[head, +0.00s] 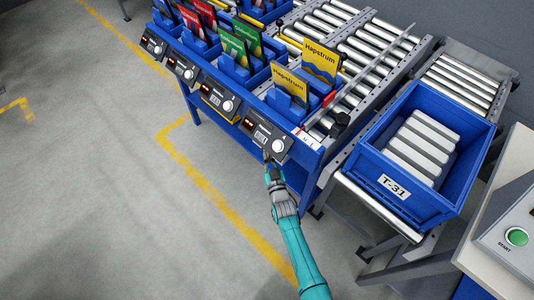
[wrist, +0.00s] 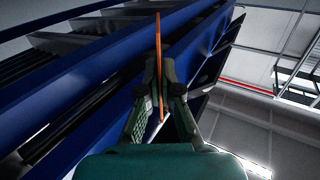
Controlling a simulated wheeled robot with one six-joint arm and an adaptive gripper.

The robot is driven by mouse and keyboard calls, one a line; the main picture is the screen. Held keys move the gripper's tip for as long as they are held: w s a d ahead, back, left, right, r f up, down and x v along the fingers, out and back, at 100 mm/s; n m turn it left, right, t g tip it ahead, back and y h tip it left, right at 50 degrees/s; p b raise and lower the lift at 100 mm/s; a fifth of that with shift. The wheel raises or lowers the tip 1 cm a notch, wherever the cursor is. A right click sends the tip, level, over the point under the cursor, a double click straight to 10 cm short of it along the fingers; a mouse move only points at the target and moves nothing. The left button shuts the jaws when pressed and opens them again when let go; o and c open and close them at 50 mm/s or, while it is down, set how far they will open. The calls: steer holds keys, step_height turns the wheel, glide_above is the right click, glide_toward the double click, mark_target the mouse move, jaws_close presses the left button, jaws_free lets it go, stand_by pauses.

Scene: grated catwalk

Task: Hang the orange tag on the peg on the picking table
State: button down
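My gripper (head: 268,168) is at the front right of the blue picking table (head: 307,157), just below the rightmost display box. In the wrist view my gripper (wrist: 159,82) is shut on the orange tag (wrist: 158,50). The tag is seen edge-on as a thin orange strip between the fingers, reaching beyond the fingertips. In the head view the tag is too small to make out clearly. I cannot make out the peg for certain in either view. Whether the tag touches the table is unclear.
Display boxes (head: 268,136) line the table front, with blue bins of colourful packets (head: 291,84) behind. A blue crate T-31 (head: 390,191) with grey blocks stands on rollers at right. A console with a green button (head: 516,237) is at lower right. The floor at left is clear.

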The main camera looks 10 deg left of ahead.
steer(key=shift+r, duration=0.2)
steer(key=shift+s+a, duration=0.5)
steer(key=shift+s, duration=0.15)
stand_by(0.7)
steer(key=shift+s+a+r, duration=0.5)
steer(key=shift+s+a, duration=0.15)
steer(key=shift+s, duration=0.15)
steer(key=shift+s+a, duration=0.7)
steer(key=shift+s, duration=0.2)
steer(key=shift+s+a, duration=0.65)
steer(key=shift+s, duration=0.2)
stand_by(1.2)
